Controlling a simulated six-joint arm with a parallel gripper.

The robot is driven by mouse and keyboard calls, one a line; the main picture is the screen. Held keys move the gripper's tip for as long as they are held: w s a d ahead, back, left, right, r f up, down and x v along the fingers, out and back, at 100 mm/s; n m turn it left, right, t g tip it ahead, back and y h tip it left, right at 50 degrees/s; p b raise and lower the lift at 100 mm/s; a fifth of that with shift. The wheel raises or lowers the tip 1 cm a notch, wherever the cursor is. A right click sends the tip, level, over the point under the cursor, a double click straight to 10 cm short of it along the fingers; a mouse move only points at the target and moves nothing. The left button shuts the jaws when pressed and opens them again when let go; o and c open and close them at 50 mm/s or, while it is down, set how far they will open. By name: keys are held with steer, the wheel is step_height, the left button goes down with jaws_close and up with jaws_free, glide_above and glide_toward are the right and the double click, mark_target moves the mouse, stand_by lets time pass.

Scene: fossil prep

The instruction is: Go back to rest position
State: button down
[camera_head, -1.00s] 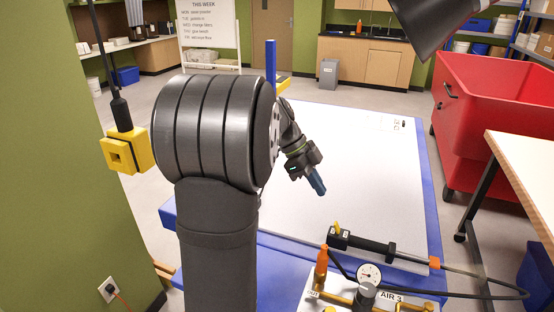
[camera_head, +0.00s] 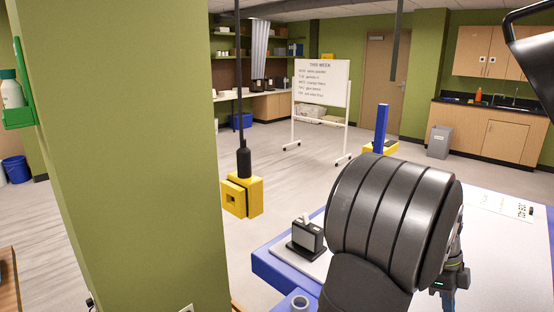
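My gripper (camera_head: 449,298) shows only in part at the lower right of the head view, mostly behind my large dark arm joint. Its dark body has a small green light, and a bit of blue shows at its lower end near the picture edge. I cannot see whether its fingers are apart or hold anything. It is above or beside the white-topped table with blue edges (camera_head: 273,262); its height is unclear.
A black holder (camera_head: 306,240) stands on the table left of my arm. A yellow box (camera_head: 241,196) hangs on a cable near the green pillar (camera_head: 130,150). A blue post (camera_head: 381,128) rises behind my arm. A black hood (camera_head: 533,50) juts in top right.

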steer(key=shift+s+d+f+t+y, duration=0.15)
steer(key=shift+s+d+t+y, duration=0.45)
steer(key=shift+t+y, duration=0.1)
steer(key=shift+s+d+r+t+y, duration=0.15)
steer(key=shift+s+d+t+y, duration=0.15)
steer(key=shift+d+t, duration=0.25)
steer(key=shift+s+d+r+t+y, duration=0.1)
steer(key=shift+s+d+t+y, duration=0.2)
steer(key=shift+t, duration=0.35)
step_height(320, 180, up, 6)
steer(key=shift+d, duration=0.3)
steer(key=shift+s, duration=0.1)
